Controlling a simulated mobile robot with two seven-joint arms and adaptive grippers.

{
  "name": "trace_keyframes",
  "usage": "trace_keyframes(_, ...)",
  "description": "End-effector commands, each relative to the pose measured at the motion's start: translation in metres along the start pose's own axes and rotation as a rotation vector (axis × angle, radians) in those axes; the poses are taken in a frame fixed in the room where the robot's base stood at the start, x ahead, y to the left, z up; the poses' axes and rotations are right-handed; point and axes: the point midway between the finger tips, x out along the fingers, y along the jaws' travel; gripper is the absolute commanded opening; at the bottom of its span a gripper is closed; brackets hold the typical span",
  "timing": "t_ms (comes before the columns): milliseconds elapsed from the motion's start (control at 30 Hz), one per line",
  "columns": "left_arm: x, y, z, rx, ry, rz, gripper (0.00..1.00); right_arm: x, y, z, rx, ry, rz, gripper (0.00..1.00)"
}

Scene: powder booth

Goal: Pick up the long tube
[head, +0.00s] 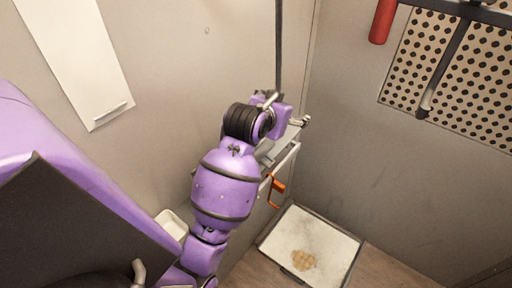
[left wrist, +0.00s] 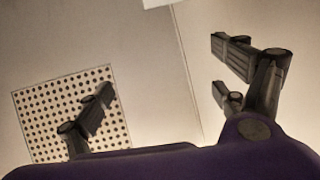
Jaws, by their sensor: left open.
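A long thin dark upright tube (head: 278,45) runs down from the top edge in the head view and ends behind the end of my purple arm. Whether it is the task's long tube, I cannot tell. My left gripper (left wrist: 165,75) is open in the left wrist view, with its dark fingers far apart and only bare wall between them. In the head view the hand end of this arm (head: 272,118) is near the tube's lower end, and its fingers are hard to make out. Whether they touch the tube is unclear. My right gripper is not in view.
A perforated panel (head: 408,55) is on the right wall, with a dark rod (head: 450,55) before it and a red cylinder (head: 383,20) beside it. A framed pale tray (head: 335,245) with a tan patch lies on the floor. An orange handle (head: 277,187) is beside my arm.

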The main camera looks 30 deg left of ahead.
Motion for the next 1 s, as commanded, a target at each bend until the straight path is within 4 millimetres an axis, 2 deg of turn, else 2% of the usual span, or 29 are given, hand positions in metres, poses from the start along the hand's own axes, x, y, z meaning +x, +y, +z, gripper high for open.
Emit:
trace_keyframes(100,-0.009,-0.013,0.046,0.097,-0.202,-0.041,0.90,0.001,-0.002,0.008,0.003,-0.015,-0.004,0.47)
trace_keyframes(200,-0.021,-0.019,0.078,0.158,-0.348,-0.053,0.90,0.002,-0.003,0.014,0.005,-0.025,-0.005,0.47)
trace_keyframes(300,-0.032,-0.022,0.101,0.201,-0.458,-0.050,0.90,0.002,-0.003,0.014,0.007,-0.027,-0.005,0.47)
trace_keyframes(400,-0.039,-0.023,0.115,0.232,-0.528,-0.037,0.90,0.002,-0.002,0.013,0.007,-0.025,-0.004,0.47)
trace_keyframes(500,-0.043,-0.022,0.121,0.256,-0.557,-0.023,0.90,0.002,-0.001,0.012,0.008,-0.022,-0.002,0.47)
trace_keyframes(833,-0.042,-0.021,0.121,0.263,-0.554,-0.020,0.90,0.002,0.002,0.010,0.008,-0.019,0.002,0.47)
trace_keyframes(1000,-0.032,-0.023,0.128,0.262,-0.556,-0.019,0.90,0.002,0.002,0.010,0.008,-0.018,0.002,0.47)
